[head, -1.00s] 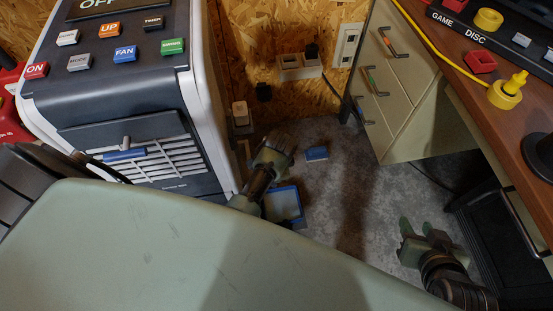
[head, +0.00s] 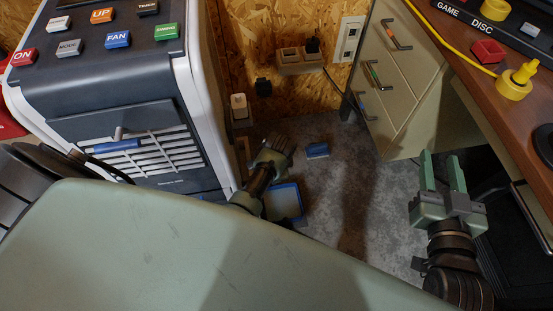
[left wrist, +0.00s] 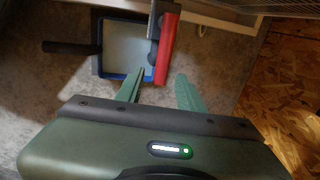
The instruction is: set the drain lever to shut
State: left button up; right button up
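A red lever (left wrist: 165,49) on a dark pivot shows in the left wrist view, hanging over the right edge of a blue-rimmed tray. I take it as the drain lever; it cannot be made out in the head view. In the head view my left gripper (head: 277,145) is low beside the big cooler unit (head: 120,108). My right gripper (head: 442,172) is open and empty above the floor at the right.
The blue-rimmed tray (head: 286,203) lies on the grey floor by the unit. A small blue block (head: 317,150) lies near it. A drawer cabinet (head: 405,70) and brown desk (head: 505,95) stand at the right. A wooden wall (head: 290,100) closes the back.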

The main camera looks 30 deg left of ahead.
pick_arm(q)
jog(key=shift+c, duration=0.4)
grip_shut()
dwell(0.9)
